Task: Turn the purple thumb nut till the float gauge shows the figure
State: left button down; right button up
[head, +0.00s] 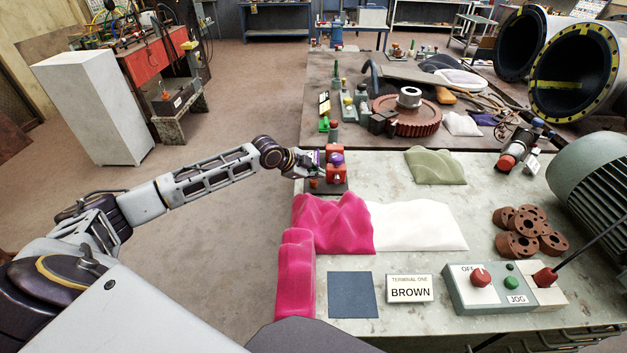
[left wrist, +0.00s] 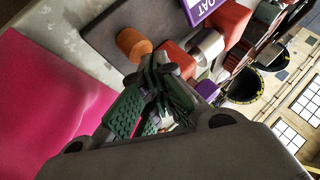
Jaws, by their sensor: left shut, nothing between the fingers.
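A small red unit (head: 336,176) with purple parts (head: 337,158) stands on a dark plate at the table's far left edge. My left gripper (head: 314,164) is close against its left side, shut and empty. In the left wrist view, its green-padded fingers (left wrist: 160,88) are together. Beside them are a purple piece (left wrist: 206,88), perhaps the thumb nut, a red block (left wrist: 178,59) and a grey cylinder (left wrist: 208,43). A purple label (left wrist: 198,8) ending in "OAT" is cut off at the top. I cannot tell whether the fingers touch the nut. No gauge figure is readable.
Pink cloth (head: 335,222) and white cloth (head: 420,224) lie nearer than the unit. An orange-brown knob (left wrist: 133,43) is near the fingers. A control box (head: 490,285), a "BROWN" sign (head: 409,289) and rusty flanged pieces (head: 520,243) stand on the table. Floor to the left is open.

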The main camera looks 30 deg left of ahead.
pick_arm(q)
jog(key=shift+f, duration=0.15)
pick_arm(e)
jog(key=shift+s, duration=0.1)
pick_arm(q)
jog(key=shift+f, duration=0.2)
pick_arm(e)
jog(key=shift+w, duration=0.45)
pick_arm(q)
jog(key=shift+f, duration=0.15)
pick_arm(e)
jog(key=shift+s, duration=0.5)
pick_arm(q)
jog(key=shift+r+p, duration=0.5)
jog(key=shift+p, duration=0.05)
jog(key=shift+r+p, duration=0.5)
jog(key=shift+r, duration=0.05)
pick_arm(e)
jog(key=shift+w+r, duration=0.25)
jog(key=shift+r, duration=0.3)
jog(key=shift+w+r, duration=0.25)
jog(key=shift+r, duration=0.25)
